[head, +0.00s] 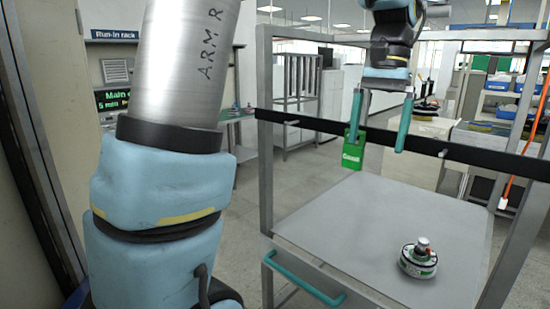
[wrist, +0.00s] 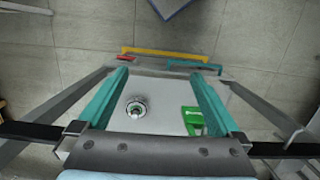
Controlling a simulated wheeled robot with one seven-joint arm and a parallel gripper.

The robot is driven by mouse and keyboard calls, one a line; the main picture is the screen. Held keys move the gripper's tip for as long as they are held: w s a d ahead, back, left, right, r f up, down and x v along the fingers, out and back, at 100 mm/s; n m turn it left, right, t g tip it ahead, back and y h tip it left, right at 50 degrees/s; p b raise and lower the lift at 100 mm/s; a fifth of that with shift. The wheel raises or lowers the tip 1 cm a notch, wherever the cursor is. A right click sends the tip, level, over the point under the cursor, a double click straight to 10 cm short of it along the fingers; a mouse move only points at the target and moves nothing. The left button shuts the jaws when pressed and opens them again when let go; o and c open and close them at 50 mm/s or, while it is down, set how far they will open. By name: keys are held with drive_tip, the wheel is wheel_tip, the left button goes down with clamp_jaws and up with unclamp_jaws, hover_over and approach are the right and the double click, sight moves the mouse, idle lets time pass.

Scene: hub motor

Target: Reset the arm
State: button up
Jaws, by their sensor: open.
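My gripper (head: 379,122) is open and empty, with its two teal fingers pointing down. In the head view it hangs at the upper right, above the grey shelf (head: 350,215) of a metal rack. My gripper (wrist: 160,88) also shows in the wrist view, with its fingers spread wide. A round hub motor (head: 418,260) with a silver top sits on the shelf's near right part, well below and apart from the fingers. The hub motor (wrist: 137,109) shows between the fingers in the wrist view. My arm's upper links fill the left of the head view.
The rack's posts (head: 265,170) stand around the shelf. A teal handle (head: 303,280) is at its front edge. Open floor (head: 225,225) lies left of the rack.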

drive_tip(key=a+f+n+t, duration=0.1)
drive_tip(key=a+f+n, duration=0.2)
drive_tip(key=a+f, duration=0.7)
drive_tip(key=a+f+n+t+h, duration=0.1)
drive_tip(key=a+f+n, duration=0.3)
drive_tip(key=a+f, duration=0.6)
drive_tip(key=a+t, duration=0.1)
drive_tip(key=a, duration=0.5)
drive_tip(key=shift+s+f, duration=0.2)
drive_tip(key=shift+s, duration=0.2)
